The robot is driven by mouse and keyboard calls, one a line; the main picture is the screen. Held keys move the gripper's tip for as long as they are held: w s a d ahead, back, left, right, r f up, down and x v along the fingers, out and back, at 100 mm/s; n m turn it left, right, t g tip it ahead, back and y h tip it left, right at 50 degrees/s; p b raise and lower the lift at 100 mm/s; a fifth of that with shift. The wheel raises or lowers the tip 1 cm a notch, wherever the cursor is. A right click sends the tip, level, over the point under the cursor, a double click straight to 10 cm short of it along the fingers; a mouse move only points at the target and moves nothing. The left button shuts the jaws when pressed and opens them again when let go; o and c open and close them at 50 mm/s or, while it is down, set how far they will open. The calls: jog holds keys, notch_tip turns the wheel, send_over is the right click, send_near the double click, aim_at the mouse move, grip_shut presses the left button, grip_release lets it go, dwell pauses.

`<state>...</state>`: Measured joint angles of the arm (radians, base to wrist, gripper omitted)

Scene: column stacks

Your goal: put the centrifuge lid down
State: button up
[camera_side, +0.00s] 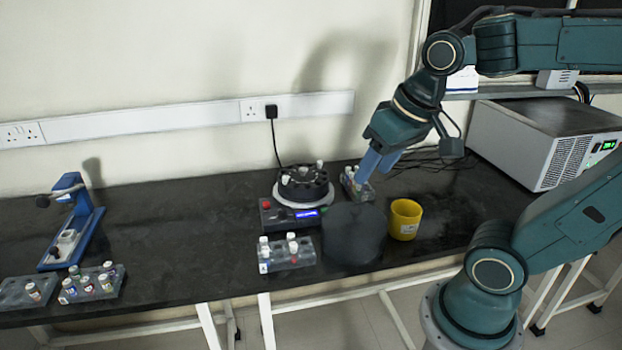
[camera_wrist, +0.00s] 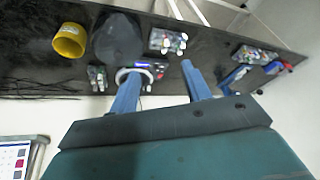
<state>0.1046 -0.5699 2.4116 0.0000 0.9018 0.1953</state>
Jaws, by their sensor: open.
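The centrifuge (camera_side: 303,190) stands on the black bench with its rotor uncovered and several caps showing on it. Its lid, a large dark grey rounded piece (camera_side: 354,235), rests on the bench in front and to the right of it. In the wrist view the lid (camera_wrist: 118,40) is at the upper left, apart from the fingers. My gripper (camera_side: 373,174) is open and empty above the back of the bench, right of the centrifuge. In the wrist view its two fingers (camera_wrist: 161,69) are spread, and the left one partly hides the centrifuge (camera_wrist: 150,68).
A yellow cup (camera_side: 404,219) stands just right of the lid. A tube rack (camera_side: 287,253) is at the front edge; another (camera_side: 358,188) is behind, near my fingers. A blue stand (camera_side: 74,225) and more racks (camera_side: 92,285) are at left. A white-grey unit (camera_side: 545,140) is at right.

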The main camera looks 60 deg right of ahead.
jog(key=s+a+n, duration=0.1)
jog(key=s+a+n+t, duration=0.1)
jog(key=s+n, duration=0.1)
jog(key=shift+s+a, duration=0.1)
jog(key=shift+s, duration=0.1)
jog(key=o, duration=0.7)
jog(key=shift+w, duration=0.15)
jog(key=o, duration=0.4)
jog(key=shift+w+r, duration=0.2)
jog(key=shift+o, duration=0.2)
jog(key=w+d+r+m, duration=0.2)
jog(key=w+d, duration=0.3)
jog(key=w, duration=0.3)
jog(key=shift+w+r+g+h, duration=0.3)
jog(key=shift+w+r, duration=0.05)
jog(key=shift+r, duration=0.3)
jog(key=w+d+f+m+g+h, duration=0.1)
jog(key=w+d+f+m, duration=0.2)
jog(key=w+d, duration=0.5)
jog(key=w+d+f+m+h, duration=0.1)
jog(key=w+d+f+m, duration=0.2)
jog(key=w+d, duration=0.6)
jog(key=d, duration=0.7)
jog(key=shift+w+d+m+g, duration=0.3)
jog(key=shift+d+g, duration=0.05)
jog(key=shift+g, duration=0.05)
